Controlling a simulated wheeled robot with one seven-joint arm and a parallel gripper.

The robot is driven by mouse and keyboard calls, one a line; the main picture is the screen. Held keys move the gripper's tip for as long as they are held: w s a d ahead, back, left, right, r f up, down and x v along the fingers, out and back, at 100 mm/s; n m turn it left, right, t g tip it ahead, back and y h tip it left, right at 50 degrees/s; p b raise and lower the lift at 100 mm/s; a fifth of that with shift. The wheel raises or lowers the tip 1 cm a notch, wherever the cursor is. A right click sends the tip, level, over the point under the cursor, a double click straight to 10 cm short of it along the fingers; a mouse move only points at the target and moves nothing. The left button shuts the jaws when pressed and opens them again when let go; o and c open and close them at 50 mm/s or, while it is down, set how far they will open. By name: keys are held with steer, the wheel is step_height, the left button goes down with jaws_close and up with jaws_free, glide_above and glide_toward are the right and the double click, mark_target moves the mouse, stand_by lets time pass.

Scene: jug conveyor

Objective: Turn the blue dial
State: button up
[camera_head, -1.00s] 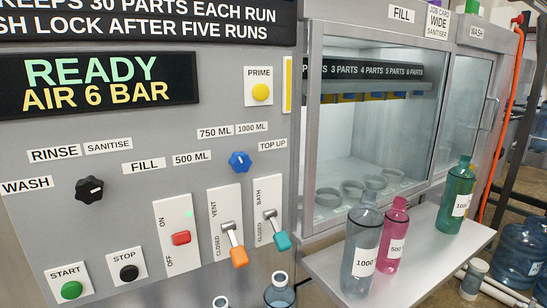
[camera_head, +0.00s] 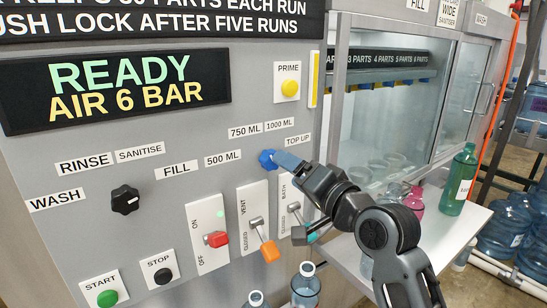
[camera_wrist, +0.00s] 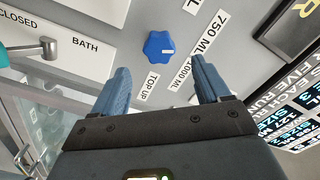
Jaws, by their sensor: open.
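The blue dial (camera_head: 267,159) is a lobed knob on the grey panel, among the labels 500 ML, 750 ML, 1000 ML and TOP UP. My gripper (camera_head: 287,161) is at the dial's right in the head view, partly over the TOP UP side. In the wrist view my gripper (camera_wrist: 160,75) has its two blue fingers apart and empty, with the dial ahead of and between them.
A black dial (camera_head: 125,199) is at left. An orange-handled lever (camera_head: 268,250) and a teal-handled lever (camera_head: 311,236) are below the blue dial. A red switch (camera_head: 216,239) is beside them. A green bottle (camera_head: 458,180) stands on the shelf (camera_head: 465,222) at right.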

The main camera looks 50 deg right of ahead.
mark_target(274, 170)
steer(key=p+x, duration=0.1)
steer(key=x, duration=0.6)
steer(key=shift+w+d+f, duration=0.1)
steer(key=shift+w, duration=0.1)
steer(key=shift+c, duration=0.2)
steer(key=c, duration=0.9)
